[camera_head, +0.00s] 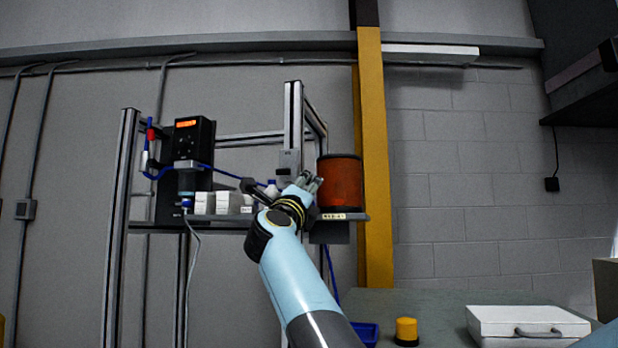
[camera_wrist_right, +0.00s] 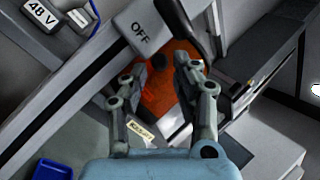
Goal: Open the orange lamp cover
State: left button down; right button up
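The orange lamp cover (camera_head: 340,184) is a reddish-orange cylinder with a dark top and bottom rim. It stands upright on the right end of the shelf, in front of a yellow post. My right gripper (camera_head: 308,182) is at the cover's left side in the head view. In the right wrist view the gripper's two fingers (camera_wrist_right: 160,66) are spread apart, with the orange cover (camera_wrist_right: 158,98) showing between and beyond them. Nothing is held between the fingertips. I cannot tell whether a finger touches the cover. My left gripper is not in view.
A grey box marked OFF (camera_wrist_right: 140,28) lies close ahead of the fingers. The metal frame post (camera_head: 293,125) stands left of the cover. White boxes (camera_head: 215,203) and a device with an orange display (camera_head: 187,140) are further left. A white case (camera_head: 525,323) lies on the table below.

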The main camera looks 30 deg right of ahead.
jog(key=shift+x, duration=0.95)
jog(key=shift+c, duration=0.3)
grip_shut()
